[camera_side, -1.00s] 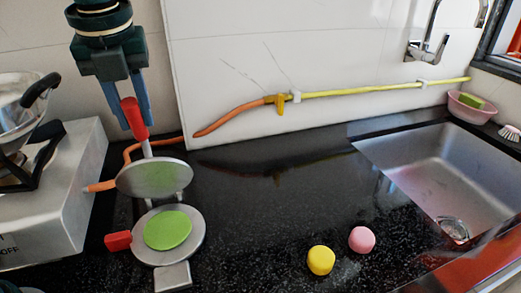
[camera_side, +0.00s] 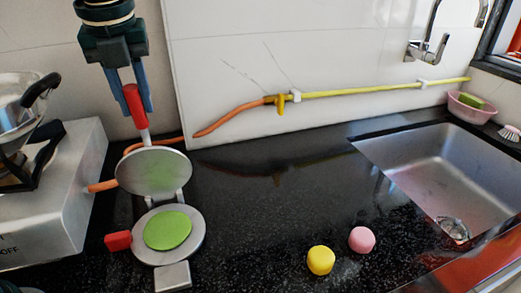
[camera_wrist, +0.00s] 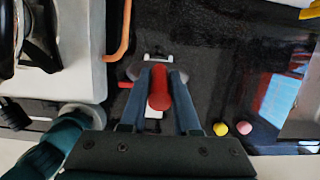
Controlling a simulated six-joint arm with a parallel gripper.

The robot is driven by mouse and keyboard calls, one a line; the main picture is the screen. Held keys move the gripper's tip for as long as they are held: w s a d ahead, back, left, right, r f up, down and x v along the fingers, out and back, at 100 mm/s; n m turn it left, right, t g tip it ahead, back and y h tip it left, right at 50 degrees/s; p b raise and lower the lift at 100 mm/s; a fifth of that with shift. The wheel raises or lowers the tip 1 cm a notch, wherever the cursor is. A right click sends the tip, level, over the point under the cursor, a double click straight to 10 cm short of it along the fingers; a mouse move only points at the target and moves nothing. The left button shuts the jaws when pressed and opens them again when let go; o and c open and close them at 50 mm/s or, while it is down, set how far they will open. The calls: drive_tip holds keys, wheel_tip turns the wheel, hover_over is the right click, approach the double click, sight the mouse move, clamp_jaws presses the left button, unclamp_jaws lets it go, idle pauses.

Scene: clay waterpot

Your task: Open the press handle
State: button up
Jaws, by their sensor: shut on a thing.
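The press stands on the black counter with its round metal lid (camera_side: 153,174) raised and tilted back above its base. A flat green disc (camera_side: 168,230) lies on the metal base plate (camera_side: 198,243). The red handle (camera_side: 133,107) points upward from the raised lid. My gripper (camera_side: 138,106) is shut on the red handle, with one blue finger on each side. In the wrist view the handle (camera_wrist: 160,90) sits between the two fingers. The lid is mostly hidden there behind the handle and fingers.
A steel stove (camera_side: 62,195) with a pot is close on the left, joined to an orange hose (camera_side: 228,118). A second red grip (camera_side: 118,240) juts left from the base. A yellow ball (camera_side: 320,260) and a pink ball (camera_side: 362,239) lie right. A sink (camera_side: 445,165) is far right.

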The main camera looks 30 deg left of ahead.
drive_tip(key=shift+w+a, duration=0.45)
drive_tip(key=shift+w+a+f, duration=0.15)
drive_tip(key=shift+w+a, duration=1.1)
drive_tip(key=shift+a, duration=0.05)
drive_tip(key=shift+w+a+f, duration=0.25)
drive_tip(key=shift+w+a, duration=0.35)
drive_tip(key=shift+w+a+f, duration=0.2)
drive_tip(key=shift+w+a, duration=0.4)
